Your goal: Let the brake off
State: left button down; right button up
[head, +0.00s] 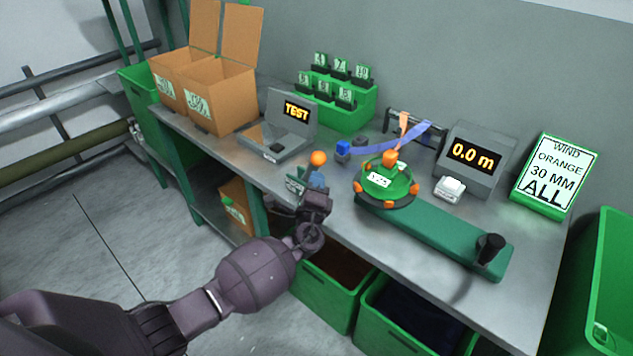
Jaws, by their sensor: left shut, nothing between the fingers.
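A blue lever (316,178) with an orange ball knob (318,158) stands at the bench's front edge, left of the winder. A small green label (295,185) is beside it; its writing is too small to read. It looks like the brake, but I cannot be sure. My left gripper (300,196) is shut and empty, just in front of the lever and below its knob. It hides the lever's foot; I cannot tell whether they touch. The winder has a green reel (385,186) with orange pegs on a long green base (440,232). My right gripper is not in view.
Blue webbing (385,143) runs to the reel. A meter reading 0.0 m (473,157), a green-framed sign (545,178), a TEST device (290,125) and open cartons (220,95) stand on the bench. A black crank knob (490,247) rises at the base's right end. Green crates are below.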

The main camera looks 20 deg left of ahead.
aim_at(308, 168)
pick_arm(q)
jog(key=shift+a+r+n, duration=0.2)
jog(key=shift+r+n, duration=0.05)
jog(key=shift+n, duration=0.15)
jog(key=shift+w+a+r+n+g+p, duration=0.1)
jog(key=shift+a+r+n+g+p, duration=0.1)
jog(key=shift+r+n+g+p, duration=0.15)
jog(key=shift+w+a+r+n+g+p, duration=0.25)
jog(key=shift+a+r+n+g+p, duration=0.4)
jog(key=shift+n, duration=0.5)
jog(key=shift+w+a+r+n+g+p, duration=0.1)
jog(key=shift+a+r+n+g+p, duration=0.1)
jog(key=shift+n+g+p, duration=0.15)
jog(key=shift+w+a+r+n+p, duration=0.1)
jog(key=shift+a+n+p, duration=0.25)
jog(key=shift+p, duration=0.1)
jog(key=shift+w+a+n+g+p, duration=0.15)
jog(key=shift+a+n+g+p, duration=0.3)
jog(key=shift+n+g+p, duration=0.15)
jog(key=shift+w+a+n+g+h+p, duration=0.2)
jog(key=shift+a+n+g+h+p, duration=0.15)
jog(key=shift+a+n+h+p, duration=0.2)
jog(key=shift+w+a, duration=0.15)
jog(key=shift+a, duration=0.25)
